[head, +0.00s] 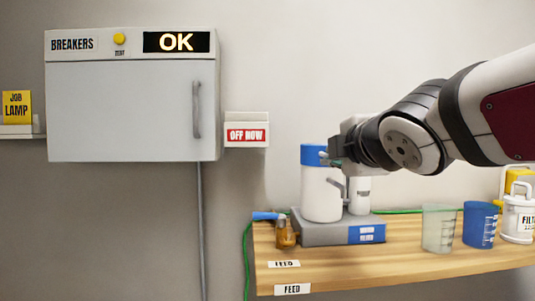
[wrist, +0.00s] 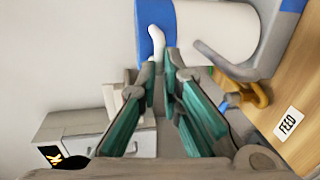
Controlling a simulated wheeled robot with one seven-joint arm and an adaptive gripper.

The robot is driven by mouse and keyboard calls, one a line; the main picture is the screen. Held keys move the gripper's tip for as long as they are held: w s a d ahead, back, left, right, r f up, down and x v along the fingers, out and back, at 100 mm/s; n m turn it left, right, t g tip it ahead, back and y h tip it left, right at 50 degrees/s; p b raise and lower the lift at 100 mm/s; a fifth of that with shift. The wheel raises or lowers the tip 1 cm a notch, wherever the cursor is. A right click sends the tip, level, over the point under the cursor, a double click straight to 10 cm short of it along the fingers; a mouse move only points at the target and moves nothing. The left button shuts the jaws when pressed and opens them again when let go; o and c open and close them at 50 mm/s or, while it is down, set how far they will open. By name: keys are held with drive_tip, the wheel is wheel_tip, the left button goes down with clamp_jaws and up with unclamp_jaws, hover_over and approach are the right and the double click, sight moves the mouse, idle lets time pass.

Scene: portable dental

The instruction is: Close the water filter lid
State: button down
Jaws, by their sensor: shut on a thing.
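The water filter is a white cylinder (head: 321,195) with a blue lid (head: 312,154) on top, on a grey base. The lid looks level with the body's top; whether it is fully seated I cannot tell. In the wrist view the filter lies sideways, with its blue lid (wrist: 150,12) to the left of the white body (wrist: 215,30). A white tab (wrist: 157,40) lies across the lid. My gripper (head: 334,160) is at the right side of the lid. Its green-padded fingers (wrist: 163,62) are nearly together, shut on the tab's end.
The grey base (head: 320,230) stands on a wooden shelf (head: 410,263). An amber bottle (head: 285,234) is left of it. A clear cup (head: 438,230), a blue cup (head: 480,226) and a white canister (head: 518,220) stand right. A breaker cabinet (head: 130,110) hangs left.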

drive_tip(key=shift+w+d+f+b, duration=0.1)
drive_tip(key=shift+f+b, duration=0.05)
drive_tip(key=shift+f, duration=0.45)
drive_tip(key=shift+w+f+b, duration=0.1)
drive_tip(key=shift+f+b, duration=0.05)
drive_tip(key=shift+f, duration=0.45)
drive_tip(key=c, duration=1.7)
unclamp_jaws()
drive_tip(key=shift+w, duration=0.1)
drive_tip(key=shift+w+f, duration=0.15)
drive_tip(key=s+r, duration=0.2)
drive_tip(key=s, duration=0.6)
drive_tip(key=shift+r, duration=0.25)
